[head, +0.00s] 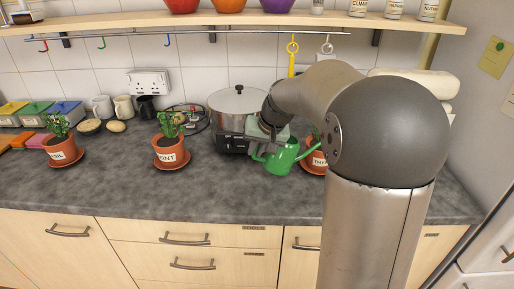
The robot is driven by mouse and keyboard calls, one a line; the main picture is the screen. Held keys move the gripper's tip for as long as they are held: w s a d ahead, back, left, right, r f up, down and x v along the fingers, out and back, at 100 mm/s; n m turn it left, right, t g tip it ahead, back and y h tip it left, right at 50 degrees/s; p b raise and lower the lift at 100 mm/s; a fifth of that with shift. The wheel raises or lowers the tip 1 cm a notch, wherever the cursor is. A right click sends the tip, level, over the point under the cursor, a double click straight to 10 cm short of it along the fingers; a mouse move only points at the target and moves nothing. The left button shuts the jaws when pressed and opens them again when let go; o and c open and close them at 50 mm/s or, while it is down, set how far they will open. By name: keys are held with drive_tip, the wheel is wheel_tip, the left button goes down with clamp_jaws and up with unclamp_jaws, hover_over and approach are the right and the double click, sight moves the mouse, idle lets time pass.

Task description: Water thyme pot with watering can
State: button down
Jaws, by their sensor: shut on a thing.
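The green watering can (281,160) is in the head view, right of centre, over the grey worktop. My gripper (266,139) is shut on the can at its upper part; the fingertips are hard to make out. The thyme pot (313,163), terracotta with a white label reading "TH…", stands just right of the can. My arm hides its right side and most of its plant. No water is visible.
A mint pot (171,153) and another labelled pot (63,151) stand on saucers to the left. A large steel pot (238,107) sits on a hob behind the can. Mugs (123,107) and coloured boxes (35,113) stand at the back left. The front worktop strip is clear.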

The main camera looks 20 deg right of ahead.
drive_tip(key=s+a+r, duration=0.1)
drive_tip(key=s+r, duration=0.2)
drive_tip(key=s, duration=0.2)
drive_tip(key=shift+s+a, duration=0.3)
drive_tip(key=shift+a, duration=0.1)
wheel_tip(320, 180, down, 7)
drive_tip(key=h+b, duration=0.3)
drive_tip(key=b, duration=0.1)
drive_tip(key=shift+d+n, duration=0.3)
drive_tip(key=shift+d, duration=0.1)
drive_tip(key=shift+s+r, duration=0.1)
idle(0.5)
drive_tip(key=w+a+r+n+p, duration=0.2)
drive_tip(key=a+r+p, duration=0.1)
drive_tip(key=a+r, duration=0.2)
drive_tip(key=shift+w+a+r+y, duration=0.3)
drive_tip(key=shift+w+a+y, duration=0.1)
drive_tip(key=shift+a, duration=0.1)
